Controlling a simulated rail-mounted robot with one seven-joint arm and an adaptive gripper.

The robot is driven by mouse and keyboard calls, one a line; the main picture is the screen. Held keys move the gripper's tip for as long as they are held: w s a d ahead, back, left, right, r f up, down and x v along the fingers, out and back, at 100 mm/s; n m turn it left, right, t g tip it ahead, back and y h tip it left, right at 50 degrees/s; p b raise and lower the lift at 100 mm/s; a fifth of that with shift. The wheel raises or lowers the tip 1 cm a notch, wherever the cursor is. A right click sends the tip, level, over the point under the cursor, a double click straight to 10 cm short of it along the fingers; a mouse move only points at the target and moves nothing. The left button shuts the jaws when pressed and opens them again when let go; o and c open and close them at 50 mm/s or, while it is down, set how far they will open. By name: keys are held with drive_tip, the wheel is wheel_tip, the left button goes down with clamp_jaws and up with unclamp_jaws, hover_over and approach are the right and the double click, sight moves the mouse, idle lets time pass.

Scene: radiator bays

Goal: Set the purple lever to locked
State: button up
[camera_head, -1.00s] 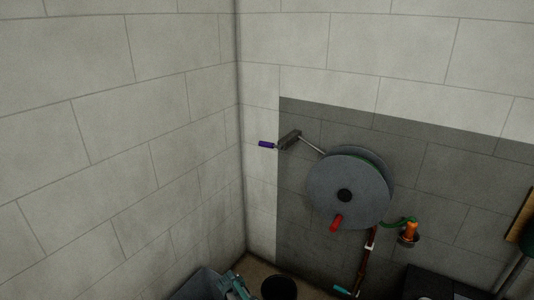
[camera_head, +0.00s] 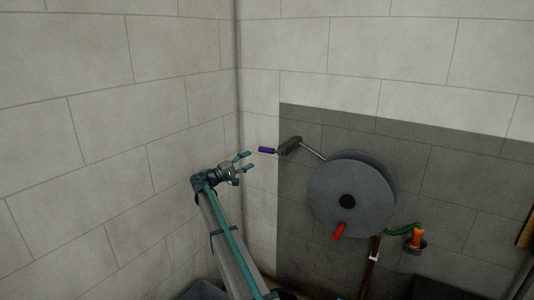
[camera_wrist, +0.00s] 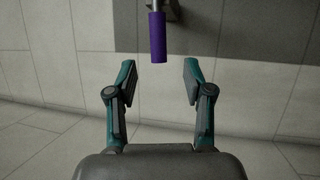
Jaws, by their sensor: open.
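The purple lever (camera_head: 267,150) points left from a dark grey block (camera_head: 290,146) on the wall, above and left of the hose reel. In the wrist view the purple grip (camera_wrist: 158,38) hangs at the top centre, just beyond the fingertips and in line with the gap between them. My gripper (camera_head: 248,162) is just left of and slightly below the lever's end in the head view. It also shows in the wrist view (camera_wrist: 158,72), with its fingers apart and nothing between them. The lever's inner end and the block are mostly cut off at the top of the wrist view.
A large grey reel (camera_head: 352,195) with a red handle (camera_head: 339,231) is right of the lever, joined by a thin rod. An orange nozzle (camera_head: 416,238) on a green hose is farther right. The bare left wall (camera_head: 100,120) is close to my arm.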

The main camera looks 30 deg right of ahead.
sight(265, 152)
drive_tip(key=p+x, duration=0.1)
drive_tip(key=x, duration=0.9)
drive_tip(key=shift+s+d+r+p, duration=0.1)
drive_tip(key=shift+d+r+p, duration=0.15)
drive_tip(key=shift+d+p, duration=0.15)
drive_tip(key=shift+a, duration=0.1)
clamp_jaws()
